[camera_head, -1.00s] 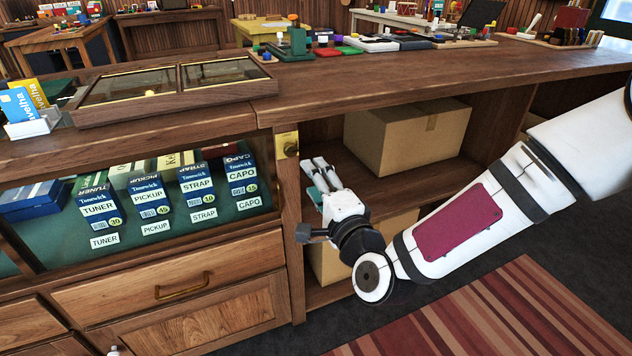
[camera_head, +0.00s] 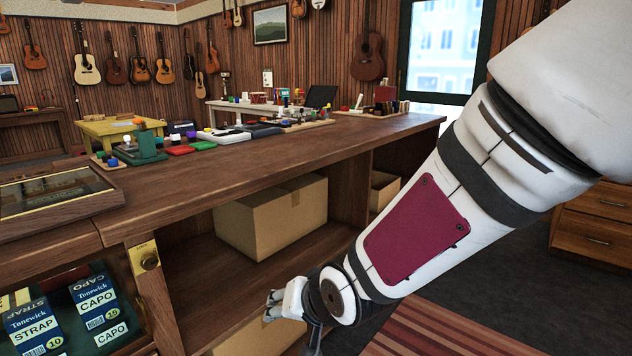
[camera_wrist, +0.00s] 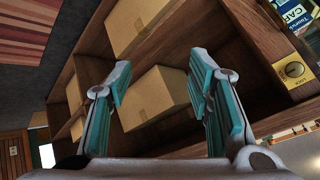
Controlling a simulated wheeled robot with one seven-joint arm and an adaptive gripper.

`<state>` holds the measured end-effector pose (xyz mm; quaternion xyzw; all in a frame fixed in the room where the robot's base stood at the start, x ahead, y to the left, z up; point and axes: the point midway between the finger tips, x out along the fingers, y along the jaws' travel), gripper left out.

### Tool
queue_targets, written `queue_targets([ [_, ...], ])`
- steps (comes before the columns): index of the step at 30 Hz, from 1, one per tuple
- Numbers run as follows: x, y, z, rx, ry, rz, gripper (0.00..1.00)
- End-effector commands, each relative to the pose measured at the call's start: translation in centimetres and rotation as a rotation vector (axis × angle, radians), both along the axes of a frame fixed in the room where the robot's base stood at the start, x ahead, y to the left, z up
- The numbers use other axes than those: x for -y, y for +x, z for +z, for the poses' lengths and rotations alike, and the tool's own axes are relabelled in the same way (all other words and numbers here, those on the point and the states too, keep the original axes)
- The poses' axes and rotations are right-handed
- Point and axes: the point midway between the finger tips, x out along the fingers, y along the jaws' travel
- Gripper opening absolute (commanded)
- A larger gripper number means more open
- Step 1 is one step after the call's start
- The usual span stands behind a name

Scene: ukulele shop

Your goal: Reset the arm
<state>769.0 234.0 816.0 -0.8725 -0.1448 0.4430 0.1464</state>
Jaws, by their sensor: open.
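My gripper (camera_head: 273,297) is low in front of the counter's open shelves in the head view, partly hidden behind my own wrist. In the wrist view my gripper (camera_wrist: 160,85) shows two teal-padded fingers spread wide apart with nothing between them touching the pads. Beyond the fingers are a cardboard box (camera_wrist: 155,98) and a second cardboard box (camera_wrist: 135,25) on the shelves. My arm reaches down from the upper right of the head view.
The wooden counter (camera_head: 230,170) holds several small items and a glass-topped case (camera_head: 55,195). A cardboard box (camera_head: 272,215) sits on the shelf below. Strap and capo boxes (camera_head: 95,300) stand at lower left. Dark floor and a striped rug (camera_head: 440,330) lie to the right.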

Motion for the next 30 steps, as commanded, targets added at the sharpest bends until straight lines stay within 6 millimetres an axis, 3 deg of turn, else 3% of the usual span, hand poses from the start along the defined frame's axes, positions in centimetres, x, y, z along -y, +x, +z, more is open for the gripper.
queue_targets([
  [3, 5.5, -1.8, 1.8, -0.033, -0.162, -0.026, 0.47],
  [8, 12.3, -6.1, 4.0, -0.129, -0.329, -0.064, 0.47],
  [12, 17.2, -11.3, 6.0, -0.236, -0.421, -0.088, 0.47],
  [15, 19.8, -15.5, 7.1, -0.318, -0.454, -0.093, 0.47],
  [21, 22.4, -22.5, 8.4, -0.449, -0.458, -0.074, 0.47],
  [30, 23.6, -30.1, 9.7, -0.576, -0.419, -0.015, 0.47],
])
